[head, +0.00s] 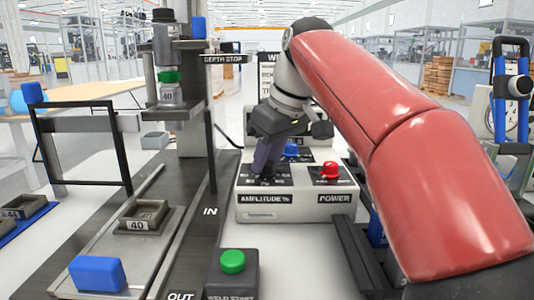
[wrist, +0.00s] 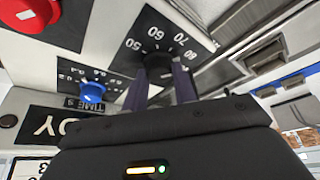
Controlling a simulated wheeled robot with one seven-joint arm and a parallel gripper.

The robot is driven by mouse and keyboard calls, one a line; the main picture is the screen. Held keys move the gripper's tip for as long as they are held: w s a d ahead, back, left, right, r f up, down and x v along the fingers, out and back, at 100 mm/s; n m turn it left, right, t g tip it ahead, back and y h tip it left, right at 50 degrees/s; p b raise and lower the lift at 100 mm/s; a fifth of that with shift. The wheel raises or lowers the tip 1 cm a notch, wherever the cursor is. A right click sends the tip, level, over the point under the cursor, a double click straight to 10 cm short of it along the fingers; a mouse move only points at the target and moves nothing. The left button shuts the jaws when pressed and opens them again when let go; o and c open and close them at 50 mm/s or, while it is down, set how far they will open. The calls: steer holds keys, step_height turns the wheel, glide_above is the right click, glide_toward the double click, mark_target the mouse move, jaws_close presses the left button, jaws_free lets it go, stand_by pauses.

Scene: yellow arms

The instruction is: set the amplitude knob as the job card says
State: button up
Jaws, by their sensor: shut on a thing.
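My gripper (head: 266,170) is shut on the amplitude knob at the left front of the white control box (head: 290,207). In the wrist view the dark amplitude knob (wrist: 157,66) sits between the two purple-grey fingers, on a black dial plate (wrist: 165,32) with marks including 50, 60, 70 and 80. I cannot make out where its pointer stands. A card (head: 266,75) beginning "WE" stands behind the box. My arm hides most of it, and its text is not readable.
A red power knob (head: 330,171) is right of the gripper; a blue time knob (head: 291,149) is behind it. A green weld-start button (head: 232,261), a tray marked 40 (head: 144,215) and a blue block (head: 98,274) are in front.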

steer(key=n+g+y, duration=0.1)
steer(key=n, duration=0.2)
steer(key=shift+w+d+n, duration=0.1)
steer(key=shift+w+n, duration=0.05)
steer(key=shift+n, duration=0.15)
steer(key=shift+w+n+g, duration=0.1)
steer(key=shift+n+g, duration=0.6)
steer(key=shift+n, duration=1.1)
steer(key=shift+r, duration=0.1)
steer(key=o, duration=1)
steer(key=shift+c, duration=0.2)
